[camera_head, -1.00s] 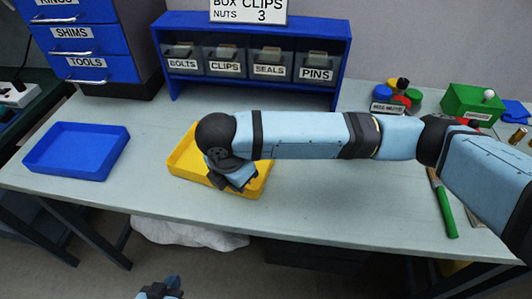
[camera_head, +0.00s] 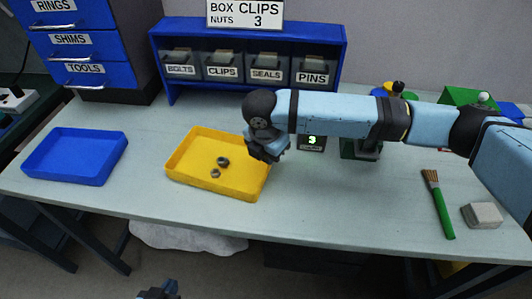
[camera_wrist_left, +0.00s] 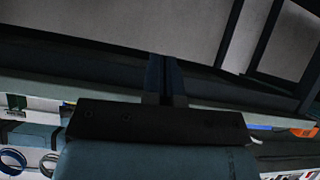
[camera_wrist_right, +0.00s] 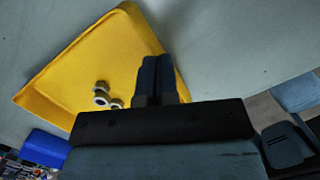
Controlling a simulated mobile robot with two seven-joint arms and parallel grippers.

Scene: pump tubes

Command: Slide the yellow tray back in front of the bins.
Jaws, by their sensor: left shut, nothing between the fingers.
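The yellow tray (camera_head: 187,182) lies on the bench, in front of the blue bin rack (camera_head: 161,60) and apart from it. Several small metal nuts (camera_head: 223,161) lie in it; they also show in the right wrist view (camera_wrist_right: 101,97). My right gripper (camera_head: 268,150) is at the tray's right wall near the back right corner. In the right wrist view its fingers (camera_wrist_right: 158,75) are together, overlapping the tray wall; I cannot tell whether they touch it. My left gripper (camera_head: 160,291) is low at the bottom edge, away from the bench. Its fingers (camera_wrist_left: 166,75) are shut and empty.
A blue tray (camera_head: 75,155) lies to the left. A brush (camera_head: 437,200) and a grey block (camera_head: 482,215) lie at the right. A small device with a green display (camera_head: 312,141) stands behind my right forearm. The bench between the yellow tray and the rack is clear.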

